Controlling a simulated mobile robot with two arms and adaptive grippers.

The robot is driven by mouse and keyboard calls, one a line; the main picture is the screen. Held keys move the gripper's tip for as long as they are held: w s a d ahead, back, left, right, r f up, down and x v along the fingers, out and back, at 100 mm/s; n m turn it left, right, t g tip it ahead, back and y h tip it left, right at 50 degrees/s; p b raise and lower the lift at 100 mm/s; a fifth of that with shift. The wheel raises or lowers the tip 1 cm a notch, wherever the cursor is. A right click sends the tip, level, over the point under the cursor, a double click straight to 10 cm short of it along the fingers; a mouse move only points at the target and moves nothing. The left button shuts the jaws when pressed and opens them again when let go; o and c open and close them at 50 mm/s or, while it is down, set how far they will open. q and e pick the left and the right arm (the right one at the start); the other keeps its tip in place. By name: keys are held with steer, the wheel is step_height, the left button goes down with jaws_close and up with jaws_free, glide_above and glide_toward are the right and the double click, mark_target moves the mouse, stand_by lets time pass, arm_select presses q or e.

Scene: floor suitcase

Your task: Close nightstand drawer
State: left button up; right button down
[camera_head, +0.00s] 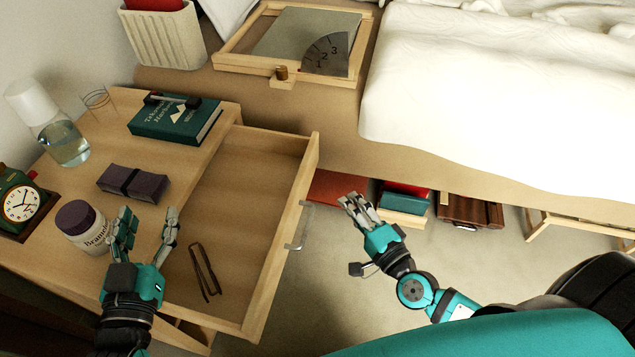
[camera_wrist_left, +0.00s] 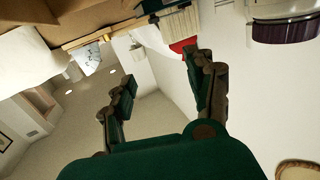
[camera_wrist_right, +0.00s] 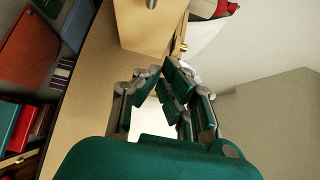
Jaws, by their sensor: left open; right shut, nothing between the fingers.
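The nightstand drawer (camera_head: 285,262) is light wood and stands pulled out to the right of the nightstand (camera_head: 165,221). Its front panel carries a grey metal handle (camera_head: 301,226). A pair of dark-framed glasses (camera_head: 206,272) lies inside the drawer, and the rest of its floor is bare. My left gripper (camera_head: 147,222) is open and empty, over the nightstand top beside the drawer's left side. My right gripper (camera_head: 353,203) is shut and empty, outside the drawer to the right of the handle and apart from it. It also shows in the right wrist view (camera_wrist_right: 166,85).
On the nightstand are a jar (camera_head: 81,228), a clock (camera_head: 20,205), a dark case (camera_head: 133,184), a green book (camera_head: 175,121), a carafe (camera_head: 62,140) and a glass (camera_head: 98,101). The bed (camera_head: 490,100) is at the upper right. Boxes (camera_head: 403,197) lie under it. Floor between is clear.

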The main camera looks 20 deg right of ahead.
glide_toward(307, 169)
steer(key=w+d, duration=0.3)
arm_select(q)
step_height(307, 169, down, 6)
steer(key=s+a+g+y+p, duration=0.1)
steer(key=g, duration=0.3)
steer(key=shift+s+a+r, duration=0.2)
steer(key=shift+s, duration=0.2)
arm_select(e)
steer(key=shift+w+a+f, duration=0.15)
steer(key=shift+w+a, duration=0.4)
steer(key=shift+a, duration=0.35)
steer(key=shift+w+a+f, duration=0.15)
steer(key=shift+w+a, duration=0.4)
steer(key=shift+a, duration=0.4)
steer(key=shift+w, duration=0.1)
